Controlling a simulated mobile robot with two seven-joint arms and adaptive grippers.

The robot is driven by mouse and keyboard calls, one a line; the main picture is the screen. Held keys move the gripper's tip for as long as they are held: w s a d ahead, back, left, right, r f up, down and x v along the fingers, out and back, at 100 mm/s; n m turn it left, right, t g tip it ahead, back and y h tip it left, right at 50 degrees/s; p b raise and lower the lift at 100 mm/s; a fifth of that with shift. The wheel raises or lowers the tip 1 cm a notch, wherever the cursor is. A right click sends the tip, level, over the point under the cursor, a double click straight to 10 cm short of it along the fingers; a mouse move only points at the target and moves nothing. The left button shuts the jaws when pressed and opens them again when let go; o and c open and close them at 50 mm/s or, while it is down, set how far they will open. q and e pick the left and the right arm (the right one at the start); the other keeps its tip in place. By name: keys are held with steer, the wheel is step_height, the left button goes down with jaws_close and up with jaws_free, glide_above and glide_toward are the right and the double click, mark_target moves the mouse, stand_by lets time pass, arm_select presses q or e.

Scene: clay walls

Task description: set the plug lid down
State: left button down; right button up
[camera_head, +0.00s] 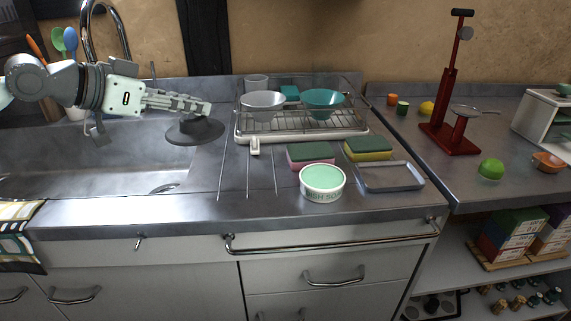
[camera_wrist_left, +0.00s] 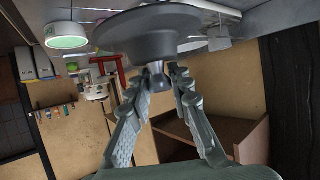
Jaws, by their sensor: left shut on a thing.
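The plug lid (camera_head: 194,131) is a dark grey round disc with a raised knob. It is at the right end of the sink in the head view, with its disc facing down and roughly level. My left gripper (camera_head: 203,108) comes in from the left and is shut on the knob. In the left wrist view the plug lid (camera_wrist_left: 160,30) fills the top middle, with its knob between the two fingertips (camera_wrist_left: 164,76). I cannot tell whether the disc touches the metal surface below. My right gripper is in neither view.
The sink basin (camera_head: 90,165) lies left of the lid. A dish rack (camera_head: 300,131) with bowls stands to the right. Sponges (camera_head: 310,153), a dish soap tub (camera_head: 322,183) and a grey tray (camera_head: 390,177) sit nearer. The faucet (camera_head: 88,22) rises behind my left arm.

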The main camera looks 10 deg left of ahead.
arm_select(q)
steer(key=d+f, duration=0.2)
steer(key=d, duration=0.1)
steer(key=d+f, duration=0.2)
steer(key=d, duration=0.1)
steer(key=d+f, duration=0.2)
steer(key=d, duration=0.2)
steer(key=shift+s, duration=0.15)
steer(key=shift+d+f, duration=0.1)
steer(key=shift+f, duration=0.25)
step_height(320, 180, down, 3)
steer(key=shift+f, duration=0.3)
steer(key=c, duration=1.4)
jaws_free()
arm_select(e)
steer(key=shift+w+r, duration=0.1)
